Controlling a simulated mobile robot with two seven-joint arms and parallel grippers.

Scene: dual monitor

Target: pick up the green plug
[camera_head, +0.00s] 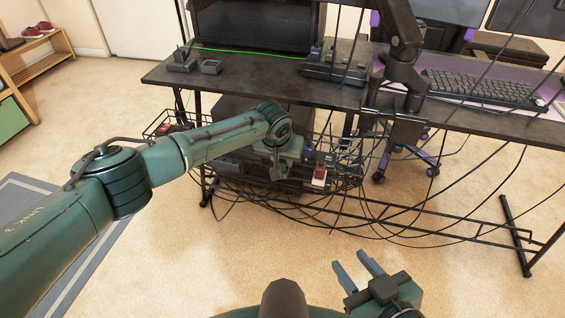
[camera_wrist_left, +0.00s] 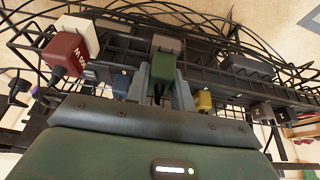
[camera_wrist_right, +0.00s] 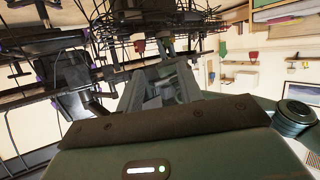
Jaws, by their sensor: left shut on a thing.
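The green plug (camera_wrist_left: 163,68) shows in the left wrist view, upright between the fingers of my left gripper (camera_wrist_left: 160,95). The left gripper is shut on it, at the wire cable basket under the desk. In the head view my left gripper (camera_head: 281,165) reaches into the basket's near side; the plug is hard to tell from the green wrist there. My right gripper (camera_head: 359,267) is low in front of the desk, away from the basket. Its fingers are apart and empty, as the right wrist view (camera_wrist_right: 160,90) also shows.
A dark red plug (camera_wrist_left: 62,57) and a white block (camera_wrist_left: 78,35) are left of the green plug in the left wrist view. A yellow plug (camera_wrist_left: 203,101) is close on the right. The wire basket (camera_head: 345,178) and many hanging black cables surround the left gripper. Open carpet lies in front.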

